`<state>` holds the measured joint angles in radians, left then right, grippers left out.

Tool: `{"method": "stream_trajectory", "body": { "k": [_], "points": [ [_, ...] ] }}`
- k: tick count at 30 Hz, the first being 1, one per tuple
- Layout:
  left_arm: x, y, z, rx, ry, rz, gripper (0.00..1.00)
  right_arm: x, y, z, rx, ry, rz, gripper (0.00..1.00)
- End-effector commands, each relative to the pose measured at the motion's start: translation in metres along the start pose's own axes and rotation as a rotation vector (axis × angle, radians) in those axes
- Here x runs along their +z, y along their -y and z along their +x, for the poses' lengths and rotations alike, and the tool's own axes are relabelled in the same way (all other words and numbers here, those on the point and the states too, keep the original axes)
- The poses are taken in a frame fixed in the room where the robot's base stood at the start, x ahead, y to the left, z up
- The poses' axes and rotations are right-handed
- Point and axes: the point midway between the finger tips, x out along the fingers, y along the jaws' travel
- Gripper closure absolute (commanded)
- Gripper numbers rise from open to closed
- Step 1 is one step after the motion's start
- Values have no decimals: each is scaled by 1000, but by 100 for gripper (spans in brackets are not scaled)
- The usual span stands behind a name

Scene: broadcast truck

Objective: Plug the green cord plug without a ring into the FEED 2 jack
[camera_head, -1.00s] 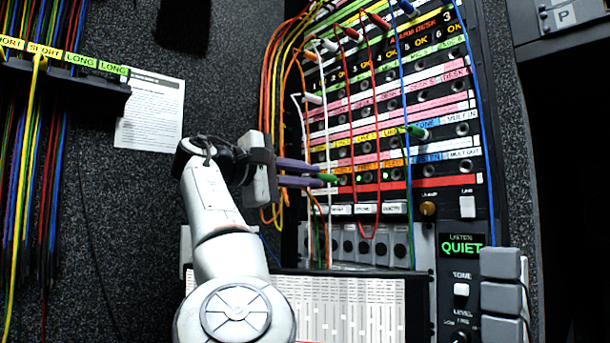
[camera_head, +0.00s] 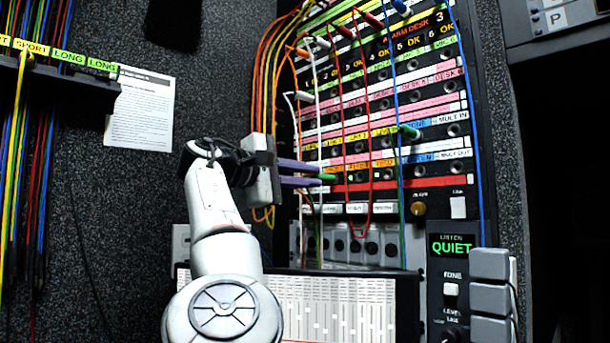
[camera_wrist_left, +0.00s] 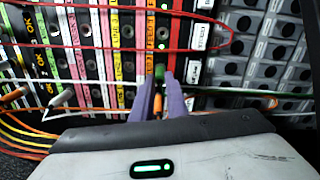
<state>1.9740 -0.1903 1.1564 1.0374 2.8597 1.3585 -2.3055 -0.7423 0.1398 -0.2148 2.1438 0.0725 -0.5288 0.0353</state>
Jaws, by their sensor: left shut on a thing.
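My left gripper (camera_head: 308,173), with purple fingers, is shut on a green plug (camera_head: 328,177) in front of the lower left of the jack panel. In the left wrist view the green plug (camera_wrist_left: 159,70) shows beyond the fingertips, close to the panel face. I cannot tell whether its tip is inside a jack or whether it has a ring. Orange FEED labels (camera_wrist_left: 151,33) run beside a row of jacks with green lights; their numbers are hard to read. A second green plug (camera_head: 408,132) sits higher on the panel, its cord hanging down.
Red cords (camera_head: 362,225) and a white cord (camera_head: 318,110) hang across the panel near the gripper. Orange and yellow cords (camera_head: 265,110) run down its left side. A fader desk (camera_head: 340,305) lies below. A cord rack (camera_head: 60,75) hangs at the left.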

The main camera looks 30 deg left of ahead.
Motion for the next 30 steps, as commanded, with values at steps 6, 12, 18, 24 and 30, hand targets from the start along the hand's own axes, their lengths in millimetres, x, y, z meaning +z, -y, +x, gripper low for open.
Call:
{"method": "stream_trajectory", "body": {
  "k": [6, 12, 18, 24, 30],
  "points": [
    [0, 0, 6, 1, 1, 0, 100, -1, 0, -1, 0, 3, 1, 0],
    [0, 0, 6, 0, 1, 0, 65, 0, 0, -1, 0, 4, 1, 0],
    [0, 0, 6, 0, 1, 0, 65, 0, 0, -1, 0, 5, 1, 0],
    [0, 0, 6, 0, 0, 0, 65, -3, 1, -2, -2, -1, 9, 0],
    [-1, 1, -32, 6, -3, 1, 65, -3, 3, -1, -8, -22, 22, 0]
  ]
}}
